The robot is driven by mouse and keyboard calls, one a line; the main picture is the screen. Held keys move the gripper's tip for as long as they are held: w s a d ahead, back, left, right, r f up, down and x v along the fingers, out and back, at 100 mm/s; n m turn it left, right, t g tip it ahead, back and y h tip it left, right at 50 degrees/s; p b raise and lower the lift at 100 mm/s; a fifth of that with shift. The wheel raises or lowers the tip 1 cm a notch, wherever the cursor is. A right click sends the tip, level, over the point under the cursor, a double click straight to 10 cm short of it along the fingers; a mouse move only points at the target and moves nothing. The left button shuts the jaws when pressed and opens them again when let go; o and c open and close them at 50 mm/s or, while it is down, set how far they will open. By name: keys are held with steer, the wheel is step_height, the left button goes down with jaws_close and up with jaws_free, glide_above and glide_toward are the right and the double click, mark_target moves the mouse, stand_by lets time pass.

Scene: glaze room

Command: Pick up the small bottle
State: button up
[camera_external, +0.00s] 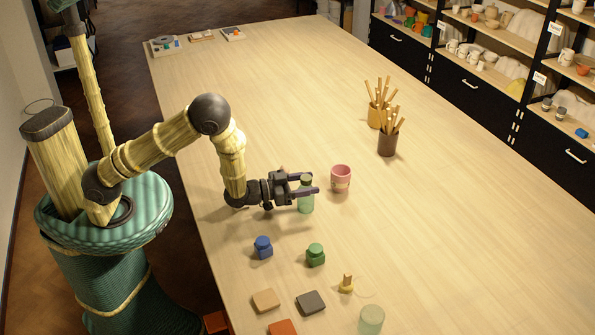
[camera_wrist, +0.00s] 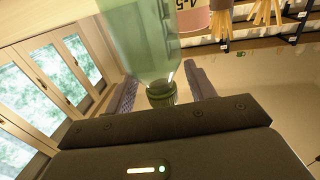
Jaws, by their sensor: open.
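A small translucent green bottle (camera_external: 306,205) with a darker green cap stands on the long wooden table. My gripper (camera_external: 311,183) is level with its upper part, and its two fingers are apart on either side of it. In the wrist view the bottle (camera_wrist: 150,40) appears upside down, with its green cap (camera_wrist: 161,93) between the open fingers of my gripper (camera_wrist: 162,84). I see no clear contact between fingers and bottle. The fingers partly cover the bottle's top in the external view.
A pink cup (camera_external: 341,178) stands just right of the bottle. Brown (camera_external: 387,145) and yellow (camera_external: 374,117) stick holders stand farther back. Mid-table is clear.

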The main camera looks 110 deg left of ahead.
steer(key=c, duration=1.1)
steer(key=shift+o, duration=0.2)
steer(key=shift+r, duration=0.1)
step_height(320, 180, up, 28)
steer(key=b, duration=0.2)
